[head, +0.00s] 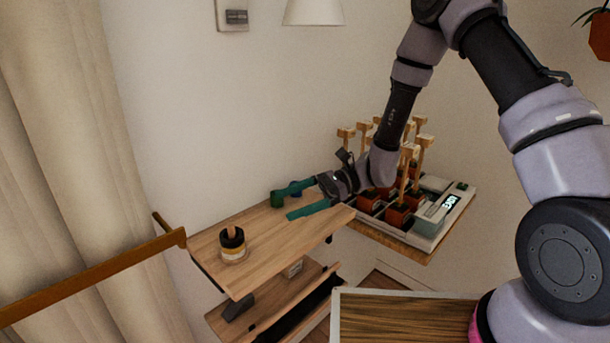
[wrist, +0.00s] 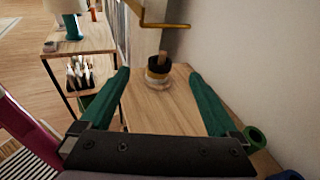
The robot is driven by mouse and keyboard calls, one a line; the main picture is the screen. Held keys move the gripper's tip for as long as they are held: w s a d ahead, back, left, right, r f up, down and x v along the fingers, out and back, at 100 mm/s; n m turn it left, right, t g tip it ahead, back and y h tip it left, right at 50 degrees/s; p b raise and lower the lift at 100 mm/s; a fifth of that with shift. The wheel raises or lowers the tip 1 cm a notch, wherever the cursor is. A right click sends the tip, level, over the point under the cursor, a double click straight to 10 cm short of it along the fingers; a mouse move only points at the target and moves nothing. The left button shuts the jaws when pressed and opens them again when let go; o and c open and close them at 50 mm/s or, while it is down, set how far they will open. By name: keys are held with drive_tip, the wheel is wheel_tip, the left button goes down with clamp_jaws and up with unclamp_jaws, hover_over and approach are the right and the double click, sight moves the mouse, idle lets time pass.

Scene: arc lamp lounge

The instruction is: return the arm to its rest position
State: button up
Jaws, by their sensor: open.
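My arm reaches from the upper right down over a wooden shelf top (head: 265,232). My gripper (head: 289,205) is low over the right part of that shelf. Its two teal fingers are spread with nothing between them. In the wrist view the gripper (wrist: 160,76) points along the shelf top (wrist: 160,110) towards a dark jar (wrist: 158,78) with a pale band and a wooden piece standing in it. The jar (head: 232,251) stands apart from the fingers, at the shelf's left part in the head view.
A green cylinder (head: 277,200) and a blue one (head: 296,187) stand by the wall, close to the upper finger. A device (head: 430,232) with several wooden-handled pieces stands under my forearm. A wooden rail (head: 90,275) is at left, a framed wooden surface (head: 400,318) in front.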

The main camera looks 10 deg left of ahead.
drive_tip(key=s+d+r+n+t+h, duration=0.2)
drive_tip(key=d+r+t+h, duration=0.2)
drive_tip(key=d+r, duration=0.5)
drive_tip(key=s+d+r+n+t+h, duration=0.2)
drive_tip(key=d+r+n+t+h, duration=0.1)
drive_tip(key=d+r, duration=0.7)
drive_tip(key=s+d+r+n+t+h, duration=0.1)
drive_tip(key=d+r+t+h, duration=0.3)
drive_tip(key=d, duration=1.1)
wheel_tip(320, 180, up, 6)
drive_tip(key=n+t, duration=0.1)
drive_tip(key=t, duration=0.2)
drive_tip(key=shift+s+d+n+h, duration=0.15)
drive_tip(key=shift+s+n+h, duration=0.15)
drive_tip(key=shift+s+h, duration=0.1)
